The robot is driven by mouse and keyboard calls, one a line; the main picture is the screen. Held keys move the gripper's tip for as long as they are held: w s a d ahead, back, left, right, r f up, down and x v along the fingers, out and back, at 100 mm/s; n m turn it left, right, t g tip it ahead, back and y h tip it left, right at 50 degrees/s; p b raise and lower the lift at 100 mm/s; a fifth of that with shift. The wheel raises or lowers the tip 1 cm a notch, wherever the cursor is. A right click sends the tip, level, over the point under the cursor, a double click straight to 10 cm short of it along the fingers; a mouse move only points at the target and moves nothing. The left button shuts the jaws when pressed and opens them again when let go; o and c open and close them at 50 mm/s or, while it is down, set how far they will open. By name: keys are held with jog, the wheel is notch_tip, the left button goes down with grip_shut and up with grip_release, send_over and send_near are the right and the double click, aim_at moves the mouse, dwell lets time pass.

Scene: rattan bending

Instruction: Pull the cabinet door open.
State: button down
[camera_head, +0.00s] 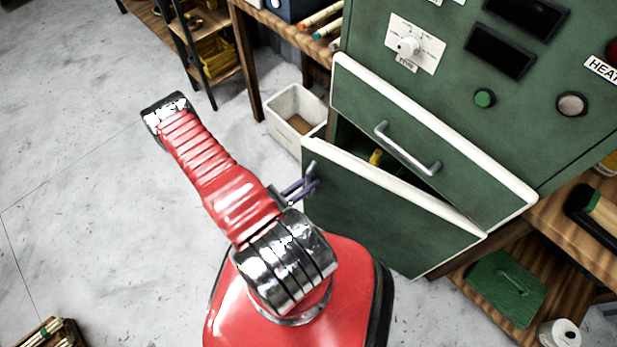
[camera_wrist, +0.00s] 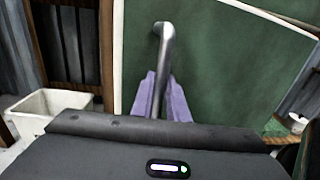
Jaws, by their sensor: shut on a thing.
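The green cabinet door (camera_head: 385,215) with a white edge stands partly open below a drawer front in the head view. A dark gap shows above its top edge, with something yellow inside. The door also fills the middle of the wrist view (camera_wrist: 215,75). Its metal handle (camera_head: 310,172) is near the door's left edge; it shows upright in the wrist view (camera_wrist: 166,45). My gripper (camera_head: 302,188) is shut on this handle. In the wrist view its purple fingers (camera_wrist: 163,98) stand on both sides of the handle. The handle's lower part is hidden behind my gripper body.
A drawer with its own handle (camera_head: 407,148) sits above the door, under a control panel (camera_head: 475,60). A white bin (camera_head: 296,115) stands left of the cabinet. Wooden shelves (camera_head: 570,235) are at the right.

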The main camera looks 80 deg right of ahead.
jog(key=shift+f, duration=0.1)
jog(key=c, duration=2)
grip_release()
jog(key=v, duration=1.3)
jog(key=shift+w+a, duration=0.2)
jog(key=shift+a, duration=0.15)
jog(key=shift+c, duration=0.6)
